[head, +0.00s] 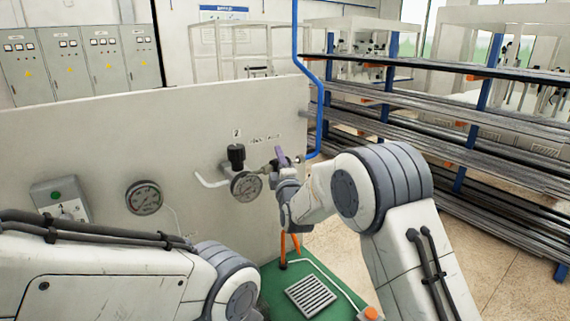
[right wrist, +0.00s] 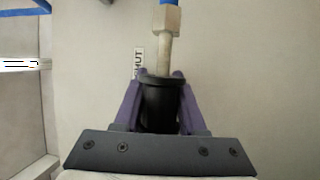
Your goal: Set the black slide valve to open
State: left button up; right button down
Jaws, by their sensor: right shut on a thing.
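The black slide valve sleeve (right wrist: 160,106) sits between the two purple fingers of my right gripper (right wrist: 162,82), which is shut on it. A small label (right wrist: 139,63) beside the rod is partly readable, ending in what looks like "UT". In the head view, my right gripper (head: 281,157) is at the pipe line on the panel; the sleeve is largely hidden there. My left arm shows at lower left, but its gripper is out of view.
A blue pipe (head: 319,105) rises at right. Pipe racks (head: 430,115) stand behind.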

jog(key=shift+s+a+f, duration=0.1)
jog(key=shift+a+f, duration=0.05)
jog(key=shift+a, duration=0.1)
jog(key=c, duration=0.6)
grip_release()
jog(key=shift+o, duration=0.7)
jog(key=b+v, duration=0.5)
jog(key=v, duration=0.5)
jog(key=shift+s, duration=0.25)
jog(key=shift+d, duration=0.1)
